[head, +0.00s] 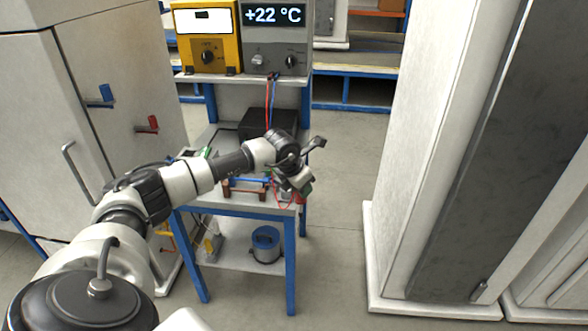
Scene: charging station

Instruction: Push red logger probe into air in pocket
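My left arm reaches in from the lower left over a small white-topped bench (240,212) with blue legs. My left gripper (298,190) is at the bench's right front edge, pointing down. Its fingers are small and partly hidden by the wrist, so I cannot tell whether they are open or what is between them. A thin red cable (282,199) loops just below and beside it. I cannot make out the red logger probe itself or the air in pocket; the arm covers part of the bench top. My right gripper is out of view.
A yellow meter (207,37) and a grey unit reading +22 °C (273,38) stand on the upper shelf. A blue container (266,243) sits on the lower shelf. A large cabinet (90,70) is left, tall white cabinets (430,130) right. Floor between bench and right cabinets is clear.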

